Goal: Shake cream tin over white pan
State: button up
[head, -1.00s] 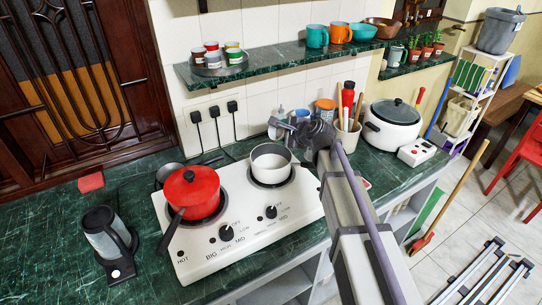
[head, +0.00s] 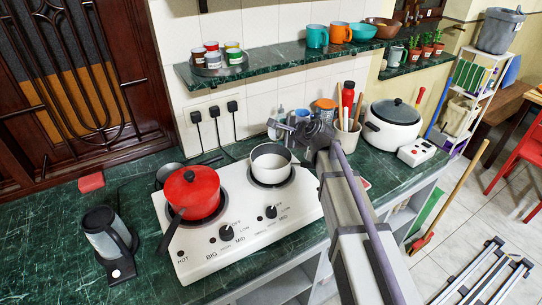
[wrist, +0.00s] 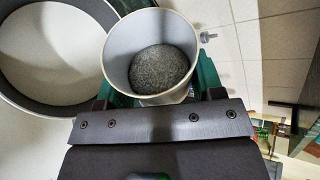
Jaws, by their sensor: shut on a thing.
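My gripper (wrist: 158,92) is shut on the cream tin (wrist: 118,52), its green fingers on either side of it. The tin's open mouth faces the wrist camera, and dark speckled, grainy matter shows inside. The white pan (wrist: 55,45) lies beside and beyond the tin at the left of the wrist view; its visible inside is plain white. In the head view the white pan (head: 271,172) stands on the right burner. My gripper (head: 287,128) is above and behind the pan's right side there. The tin is too small and covered to make out clearly in the head view.
A red lidded pot (head: 192,190) sits on the left burner of the white stove (head: 245,232). A utensil holder (head: 346,138) and a white cooker (head: 393,130) stand to the right. A green shelf (head: 270,62) with cups hangs above. The front left counter holds a kettle (head: 105,240).

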jog(key=shift+r+n, duration=0.2)
jog(key=shift+n, duration=0.1)
dwell(0.9)
jog(key=shift+s+a+f+n+t+h+b, duration=0.15)
jog(key=shift+f+n+t+h+b, duration=0.25)
jog(key=shift+n+t+b, duration=0.2)
jog(key=shift+s+a+f+n+t+h+b, duration=0.1)
jog(key=shift+f+n+t+h+b, duration=0.3)
jog(key=shift+b, duration=0.3)
dwell(4.2)
jog(key=shift+r, duration=0.1)
